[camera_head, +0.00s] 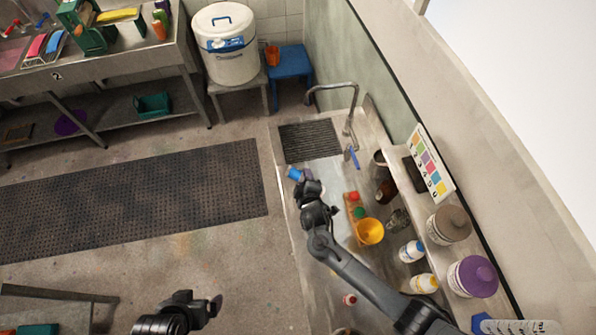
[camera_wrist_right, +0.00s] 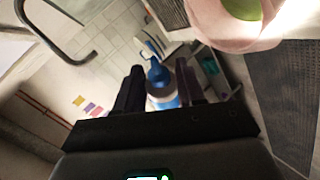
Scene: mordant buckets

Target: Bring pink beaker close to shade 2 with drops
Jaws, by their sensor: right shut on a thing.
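My right gripper (camera_head: 300,180) is over the steel sink counter, shut on a blue-topped dropper bottle (camera_head: 293,173). The bottle also shows in the right wrist view (camera_wrist_right: 160,84), between the two dark fingers, its blue tip pointing away from the gripper. A pale pink rounded thing with green in it (camera_wrist_right: 222,30) is cut off at the top of that view; I cannot tell whether it is the pink beaker. No pink beaker shows clearly in the head view. A card with coloured shade patches (camera_head: 431,165) leans at the right wall. My left gripper (camera_head: 213,305) is at the bottom, its opening unclear.
The counter holds a yellow cup (camera_head: 370,231), a brown bottle (camera_head: 386,190), white bottles (camera_head: 412,251) and a tap (camera_head: 350,115). A brown-lidded tub (camera_head: 448,225) and a purple-lidded tub (camera_head: 473,277) stand at the right. The floor mat (camera_head: 130,197) is clear.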

